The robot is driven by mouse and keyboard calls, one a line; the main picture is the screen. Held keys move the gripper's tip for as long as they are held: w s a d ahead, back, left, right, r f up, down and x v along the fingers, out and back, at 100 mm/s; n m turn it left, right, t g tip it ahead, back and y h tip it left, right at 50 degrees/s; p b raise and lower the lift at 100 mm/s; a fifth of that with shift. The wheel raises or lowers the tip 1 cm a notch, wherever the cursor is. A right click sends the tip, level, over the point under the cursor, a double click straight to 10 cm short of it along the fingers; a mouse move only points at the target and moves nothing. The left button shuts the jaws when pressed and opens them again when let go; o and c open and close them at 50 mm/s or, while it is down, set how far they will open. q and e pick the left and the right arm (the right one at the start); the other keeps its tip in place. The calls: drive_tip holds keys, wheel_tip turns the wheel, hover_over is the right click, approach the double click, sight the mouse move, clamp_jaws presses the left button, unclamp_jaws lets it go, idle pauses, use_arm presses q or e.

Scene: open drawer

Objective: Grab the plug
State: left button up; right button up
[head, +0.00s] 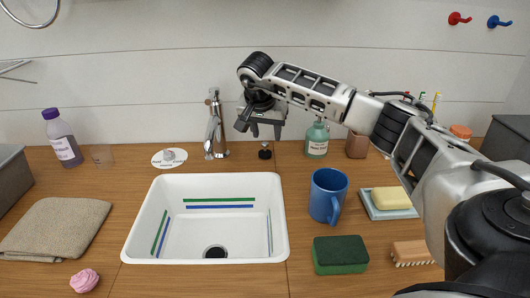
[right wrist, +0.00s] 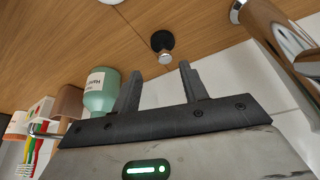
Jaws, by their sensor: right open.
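The plug (head: 265,151) is a small black piece on the wooden counter behind the sink, to the right of the tap. In the right wrist view the plug (right wrist: 162,42) shows as a black disc with a metallic knob, ahead of the fingertips and roughly midway between them. My right gripper (head: 265,132) is open and empty, above the plug with its fingers pointing down. Its two dark fingers (right wrist: 160,68) stand apart in the right wrist view, with no contact on the plug visible. My left gripper is not in view.
The white sink (head: 281,215) has a dark drain (head: 215,251). The tap (head: 215,130) stands left of the gripper, the green soap bottle (head: 317,142) to its right. A blue mug (head: 327,195) and a green sponge (head: 340,254) are right of the sink.

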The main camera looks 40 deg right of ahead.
sight(265, 143)
drive_tip(key=x, duration=0.2)
drive_tip(key=a+x, duration=0.1)
drive_tip(key=x, duration=0.1)
drive_tip(key=shift+w+d+f, duration=0.1)
drive_tip(key=shift+w+f, duration=0.15)
drive_tip(key=shift+d+f, duration=0.2)
drive_tip(key=shift+f, duration=0.25)
drive_tip(key=shift+w, duration=0.1)
drive_tip(key=c, duration=0.7)
drive_tip(key=shift+c, duration=0.2)
drive_tip(key=shift+r, duration=0.1)
